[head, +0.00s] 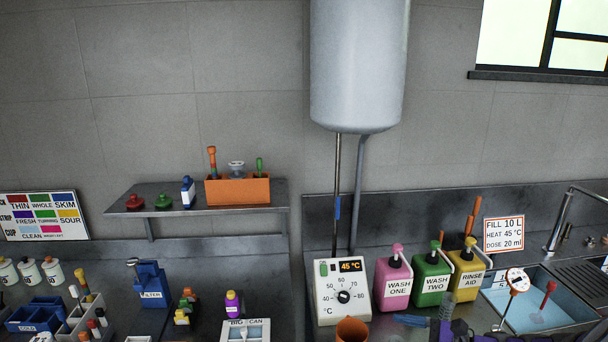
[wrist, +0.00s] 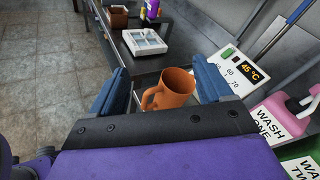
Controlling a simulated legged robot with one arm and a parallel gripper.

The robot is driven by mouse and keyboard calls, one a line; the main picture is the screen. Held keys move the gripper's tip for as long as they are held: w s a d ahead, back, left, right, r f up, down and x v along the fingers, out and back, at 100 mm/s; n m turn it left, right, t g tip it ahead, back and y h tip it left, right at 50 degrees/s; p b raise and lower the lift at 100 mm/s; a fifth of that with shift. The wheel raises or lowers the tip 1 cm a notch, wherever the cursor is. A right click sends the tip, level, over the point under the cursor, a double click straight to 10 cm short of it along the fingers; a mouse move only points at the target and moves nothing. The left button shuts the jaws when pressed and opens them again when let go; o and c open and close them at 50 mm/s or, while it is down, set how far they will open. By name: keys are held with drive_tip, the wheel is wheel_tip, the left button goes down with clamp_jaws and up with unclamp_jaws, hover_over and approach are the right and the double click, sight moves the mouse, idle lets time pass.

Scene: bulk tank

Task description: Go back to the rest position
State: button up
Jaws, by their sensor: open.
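My gripper (wrist: 163,84) is open in the wrist view, its two blue fingers spread apart with nothing held between them. An orange jug (wrist: 176,88) shows in the gap between the fingers, beyond the tips. In the head view my gripper (head: 412,321) is at the bottom edge, low over the counter, to the right of the orange jug (head: 352,329). The jug stands in front of the white heater control box (head: 343,291), which reads 45 °C. The lower part of my arm is cut off by the frame.
Pink (head: 394,281), green (head: 432,278) and yellow (head: 467,274) pump bottles stand behind my gripper. A sink with blue water (head: 535,312) lies to the right. A white Big Can tray (head: 246,330) is to the left. A shelf (head: 196,196) and hanging tank (head: 358,64) are above.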

drive_tip(key=s+a+r+n+g+h, duration=0.2)
drive_tip(key=s+a+n+g, duration=0.25)
drive_tip(key=s+a, duration=0.35)
drive_tip(key=s+a+r+n+g+h, duration=0.2)
drive_tip(key=s+a+n+g, duration=0.2)
drive_tip(key=s+a+n, duration=0.3)
drive_tip(key=s+d+n+h, duration=0.3)
drive_tip(key=s+h, duration=0.2)
drive_tip(key=s, duration=0.4)
drive_tip(key=s+d+n+h, duration=0.2)
drive_tip(key=s+n+h, duration=0.2)
drive_tip(key=s, duration=0.4)
drive_tip(key=shift+s+d+h, duration=0.4)
drive_tip(key=shift+h, duration=0.1)
drive_tip(key=shift+r+g, duration=0.1)
drive_tip(key=shift+g, duration=0.15)
